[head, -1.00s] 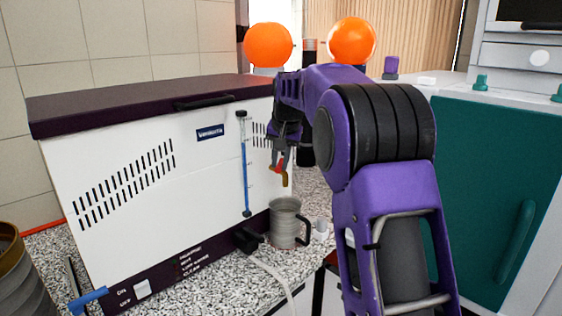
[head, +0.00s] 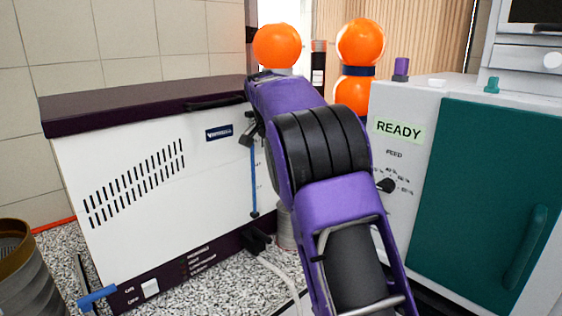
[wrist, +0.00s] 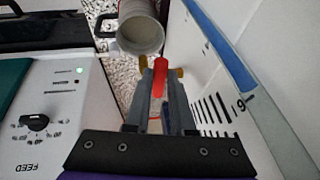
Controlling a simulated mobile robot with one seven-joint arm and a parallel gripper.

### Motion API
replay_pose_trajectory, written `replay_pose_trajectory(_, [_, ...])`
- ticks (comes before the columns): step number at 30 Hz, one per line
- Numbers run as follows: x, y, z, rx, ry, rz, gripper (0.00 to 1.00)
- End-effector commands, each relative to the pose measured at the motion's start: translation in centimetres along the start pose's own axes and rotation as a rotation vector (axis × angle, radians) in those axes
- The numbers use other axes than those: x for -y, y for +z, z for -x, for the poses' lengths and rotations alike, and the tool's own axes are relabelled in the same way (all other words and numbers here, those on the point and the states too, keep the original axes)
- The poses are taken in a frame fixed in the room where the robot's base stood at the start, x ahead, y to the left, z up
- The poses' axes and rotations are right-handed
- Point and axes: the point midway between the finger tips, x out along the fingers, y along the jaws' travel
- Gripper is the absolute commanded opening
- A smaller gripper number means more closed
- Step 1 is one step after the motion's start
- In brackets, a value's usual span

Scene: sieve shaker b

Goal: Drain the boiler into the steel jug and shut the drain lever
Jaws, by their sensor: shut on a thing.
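The boiler (head: 130,215) is a white box with a dark purple lid and a blue level tube (head: 253,185) on its front. The tube also shows in the wrist view (wrist: 222,48). The steel jug (head: 284,228) is mostly hidden behind my arm in the head view; its open top shows in the wrist view (wrist: 140,35), just beyond my fingertips. My gripper (wrist: 161,78) is shut on the red lever (wrist: 160,74), with brass-coloured parts on either side of it. In the head view my arm hides the gripper. Whether liquid is flowing, I cannot tell.
A white machine with a teal door (head: 490,200), a READY label (head: 397,131) and a FEED dial (head: 386,186) stands close on the right. A ribbed container (head: 22,275) stands at the left. Orange balls (head: 277,45) are behind. A white cable (head: 285,275) crosses the speckled counter.

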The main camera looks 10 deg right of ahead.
Motion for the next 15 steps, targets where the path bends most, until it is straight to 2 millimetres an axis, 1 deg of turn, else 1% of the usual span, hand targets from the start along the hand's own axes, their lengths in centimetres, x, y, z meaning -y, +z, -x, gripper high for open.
replay_pose_trajectory(14, [0.16, -0.01, 0.08, -0.004, 0.005, -0.018, 0.0])
replay_pose_trajectory(15, [0.16, -0.01, 0.08, -0.004, 0.005, -0.018, 0.24])
